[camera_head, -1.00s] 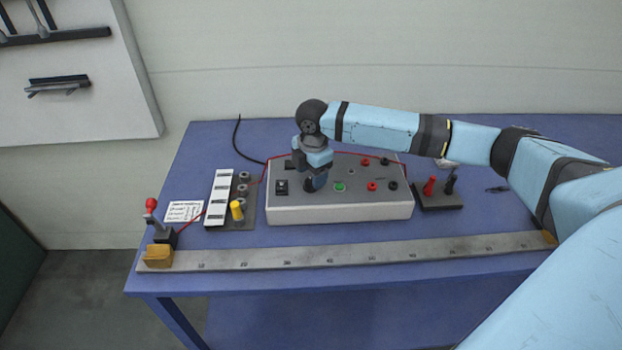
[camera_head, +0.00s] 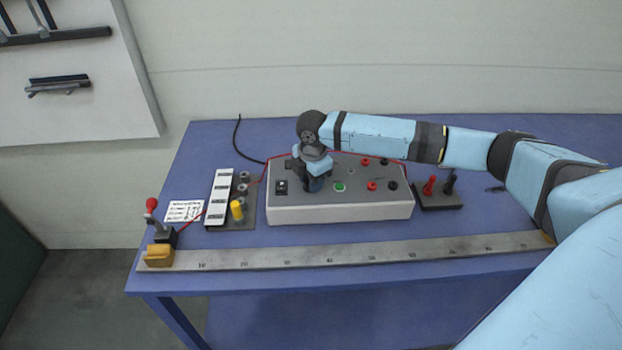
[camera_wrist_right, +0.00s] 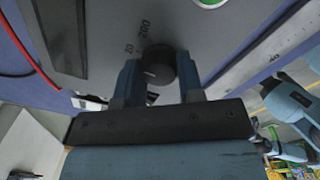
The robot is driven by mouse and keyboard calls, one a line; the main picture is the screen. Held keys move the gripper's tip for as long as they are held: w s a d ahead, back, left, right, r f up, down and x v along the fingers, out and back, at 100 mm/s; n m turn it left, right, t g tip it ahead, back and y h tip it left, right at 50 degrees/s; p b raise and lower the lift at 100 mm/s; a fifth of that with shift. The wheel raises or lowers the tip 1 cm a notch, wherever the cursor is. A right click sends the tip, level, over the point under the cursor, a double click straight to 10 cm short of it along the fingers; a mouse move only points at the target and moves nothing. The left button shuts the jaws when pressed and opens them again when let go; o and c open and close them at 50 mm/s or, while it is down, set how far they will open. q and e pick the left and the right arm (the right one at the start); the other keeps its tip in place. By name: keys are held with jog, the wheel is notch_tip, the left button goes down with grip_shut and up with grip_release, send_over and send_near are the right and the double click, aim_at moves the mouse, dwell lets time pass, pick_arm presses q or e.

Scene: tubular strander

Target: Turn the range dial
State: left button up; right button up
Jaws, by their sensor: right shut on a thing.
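The range dial (camera_wrist_right: 158,66) is a round black knob with a pale mark, on the grey top of the instrument box (camera_head: 340,212). In the right wrist view the numbers 20 and 200 show on the panel beside it. My right gripper (camera_wrist_right: 160,80) has one finger on each side of the dial and is shut on it. In the head view my right gripper (camera_head: 313,186) points down onto the left part of the box top and hides the dial. My left gripper is not in view.
The box top also carries a green button (camera_head: 340,187), a black switch (camera_head: 282,187) and red and black terminals. A long ruler bar (camera_head: 350,251) lies in front. Probes stand in a black holder (camera_head: 438,202) at right.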

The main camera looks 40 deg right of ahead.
jog(key=shift+r+m+p, duration=0.2)
jog(key=shift+m+p, duration=0.1)
jog(key=shift+p, duration=0.35)
jog(key=m+p, duration=0.4)
jog(key=p, duration=0.3)
jog(key=shift+a+r, duration=0.1)
jog(key=shift+m+p, duration=0.95)
jog(key=shift+m, duration=0.05)
jog(key=shift+f+m+p, duration=0.25)
jog(key=shift+m+p, duration=0.3)
jog(key=shift+m, duration=0.25)
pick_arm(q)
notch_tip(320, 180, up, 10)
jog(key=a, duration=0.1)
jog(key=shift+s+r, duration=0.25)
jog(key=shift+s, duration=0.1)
pick_arm(e)
jog(key=shift+m, duration=0.3)
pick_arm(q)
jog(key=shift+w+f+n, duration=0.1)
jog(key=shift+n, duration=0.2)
pick_arm(e)
jog(key=o, duration=0.9)
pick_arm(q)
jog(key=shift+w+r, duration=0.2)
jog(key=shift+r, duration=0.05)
